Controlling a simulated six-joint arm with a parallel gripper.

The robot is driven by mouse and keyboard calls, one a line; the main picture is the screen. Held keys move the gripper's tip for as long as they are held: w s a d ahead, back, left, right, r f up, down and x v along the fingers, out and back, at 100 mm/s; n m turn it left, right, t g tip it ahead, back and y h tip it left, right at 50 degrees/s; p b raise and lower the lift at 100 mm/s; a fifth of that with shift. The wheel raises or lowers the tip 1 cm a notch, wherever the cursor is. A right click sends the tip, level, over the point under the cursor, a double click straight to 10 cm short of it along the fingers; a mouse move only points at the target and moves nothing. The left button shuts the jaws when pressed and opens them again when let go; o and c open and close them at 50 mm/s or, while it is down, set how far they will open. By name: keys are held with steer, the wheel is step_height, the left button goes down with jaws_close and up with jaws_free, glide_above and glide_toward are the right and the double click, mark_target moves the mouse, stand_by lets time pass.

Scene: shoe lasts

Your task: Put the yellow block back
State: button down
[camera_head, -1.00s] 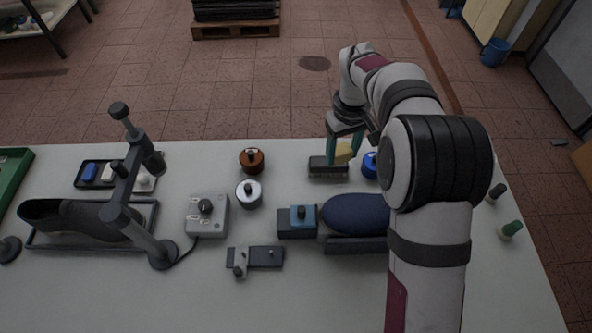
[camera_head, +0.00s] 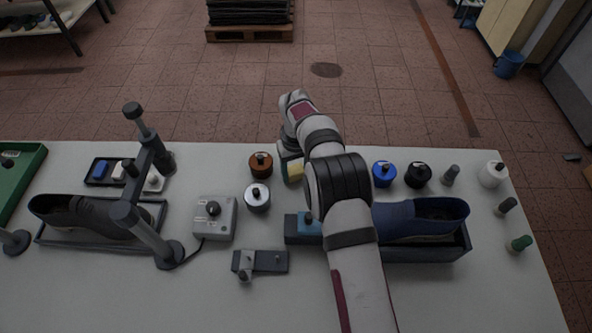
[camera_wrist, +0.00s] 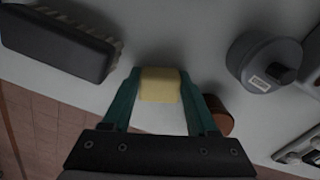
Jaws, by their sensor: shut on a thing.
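The yellow block (camera_head: 295,170) is between the teal fingers of my gripper (camera_wrist: 158,84), which is shut on it. The block (camera_wrist: 160,83) shows clearly in the wrist view, with bare table behind it. In the head view my gripper is right of the copper-coloured jar, and my arm partly hides it. A small dark tray (camera_head: 88,178) at the back left holds a blue block (camera_head: 99,170) and a white block (camera_head: 119,170). Part of the tray is hidden by the stand.
The stand (camera_head: 153,160) rises by the tray. The copper-coloured jar (camera_head: 260,165) and silver jar (camera_head: 257,197) lie between it and my gripper. A dark brush (camera_wrist: 62,42) shows in the wrist view. Blue (camera_head: 384,174) and black jars (camera_head: 418,175) stand right.

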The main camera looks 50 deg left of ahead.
steer(key=shift+c, duration=0.9)
jaws_free()
steer(key=shift+f, duration=0.15)
